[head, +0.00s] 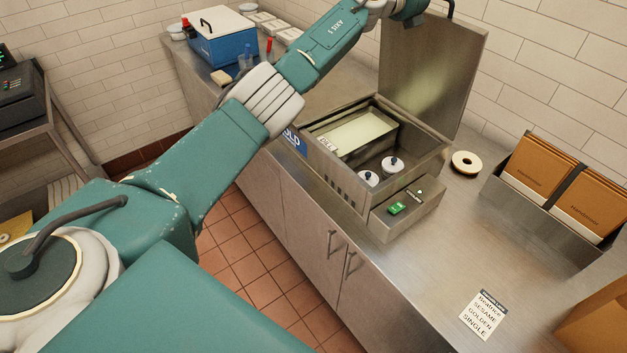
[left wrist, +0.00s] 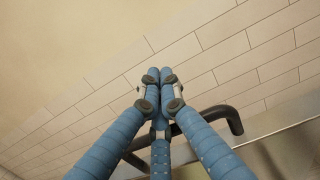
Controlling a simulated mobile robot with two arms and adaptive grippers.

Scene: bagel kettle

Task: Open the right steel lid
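The steel lid (head: 430,75) stands raised, roughly upright and leaning slightly back, at the rear of the open steel unit (head: 345,170). Its dark bar handle shows partly at the picture's top edge and in the left wrist view (left wrist: 232,122), beside the lid's metal edge (left wrist: 272,130). My left arm reaches over the unit to the lid's top. In the left wrist view my left gripper (left wrist: 158,76) has its blue fingers together, with the handle passing behind or between them. I cannot tell whether they touch it. My right gripper is not in view.
The unit holds a pale rectangular pan (head: 358,132) and two small lidded pots. A blue box (head: 222,45) stands back left. The front right counter is mostly clear.

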